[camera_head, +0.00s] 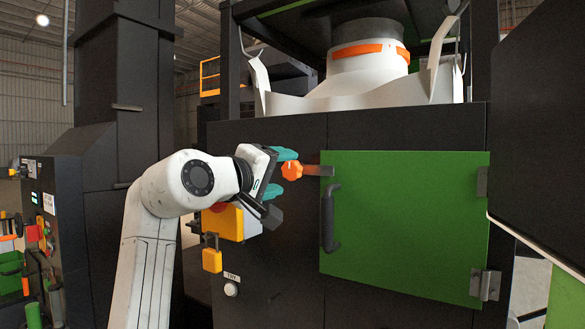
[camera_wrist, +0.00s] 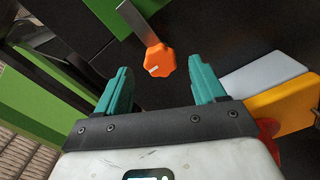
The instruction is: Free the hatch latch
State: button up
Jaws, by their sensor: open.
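The green hatch door (camera_head: 405,225) is closed on the dark machine front, with a dark vertical handle (camera_head: 328,218) near its left edge. The latch is a metal bar (camera_head: 318,170) reaching over the hatch's upper left edge, with an orange lobed knob (camera_head: 292,170) at its left end. In the wrist view, the orange knob (camera_wrist: 160,62) sits just beyond and between my fingertips, and the bar (camera_wrist: 138,20) runs up and left from it. My gripper (camera_head: 281,173) is open, its teal fingers (camera_wrist: 160,80) either side of the knob's line; contact is not visible.
Below my gripper are a yellow box (camera_head: 222,222) and a yellow padlock (camera_head: 212,260). Hinges (camera_head: 485,285) line the hatch's right side. A dark panel (camera_head: 540,140) juts in at right. A white funnel (camera_head: 368,70) stands above the hatch.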

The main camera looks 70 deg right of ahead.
aim_at(290, 172)
jog(key=shift+p+x, duration=0.4)
jog(key=shift+x, duration=2.15)
jog(key=shift+c, duration=0.3)
jog(key=shift+f, duration=0.1)
grip_shut()
